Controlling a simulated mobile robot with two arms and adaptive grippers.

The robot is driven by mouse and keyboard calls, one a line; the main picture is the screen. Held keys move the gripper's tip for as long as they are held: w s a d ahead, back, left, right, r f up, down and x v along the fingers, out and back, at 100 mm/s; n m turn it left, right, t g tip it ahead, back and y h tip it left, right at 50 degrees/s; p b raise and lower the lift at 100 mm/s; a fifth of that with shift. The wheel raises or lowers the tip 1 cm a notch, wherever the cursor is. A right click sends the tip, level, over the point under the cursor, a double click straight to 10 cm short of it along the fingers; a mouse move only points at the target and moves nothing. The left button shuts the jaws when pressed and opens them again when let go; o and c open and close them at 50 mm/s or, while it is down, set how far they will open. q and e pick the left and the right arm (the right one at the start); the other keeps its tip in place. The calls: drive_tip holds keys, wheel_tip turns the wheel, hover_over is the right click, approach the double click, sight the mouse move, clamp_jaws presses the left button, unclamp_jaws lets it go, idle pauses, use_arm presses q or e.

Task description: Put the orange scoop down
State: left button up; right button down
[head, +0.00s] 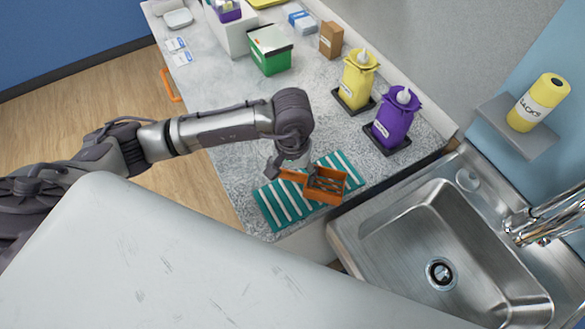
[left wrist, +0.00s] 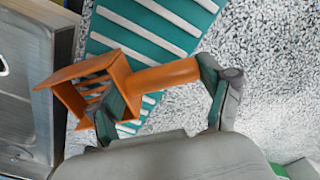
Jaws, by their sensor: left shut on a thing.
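The orange scoop (head: 327,186) shows in the head view over a teal and white striped cloth (head: 276,211) at the counter's end, by the sink. My left gripper (head: 291,174) is shut on the scoop, at its handle. In the left wrist view the scoop's slotted, box-shaped head (left wrist: 78,88) is at left and its round handle (left wrist: 165,76) runs right between my left fingers (left wrist: 162,95). The striped cloth (left wrist: 150,25) shows behind it. I cannot tell whether the scoop touches the cloth. My right gripper is not in view.
The steel sink (head: 400,235) and faucet (head: 545,220) lie to the right. Yellow (head: 357,82) and purple (head: 394,120) pump bottles stand on dark trays behind the cloth. A green box (head: 270,55) stands further back. The speckled counter left of the bottles is clear.

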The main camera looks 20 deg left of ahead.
use_arm(q)
drive_tip(key=shift+f+b, duration=0.25)
drive_tip(key=shift+b, duration=0.05)
drive_tip(key=o, duration=0.9)
drive_tip(key=shift+r, duration=0.1)
drive_tip(key=shift+o, duration=0.9)
drive_tip(key=shift+r, duration=0.1)
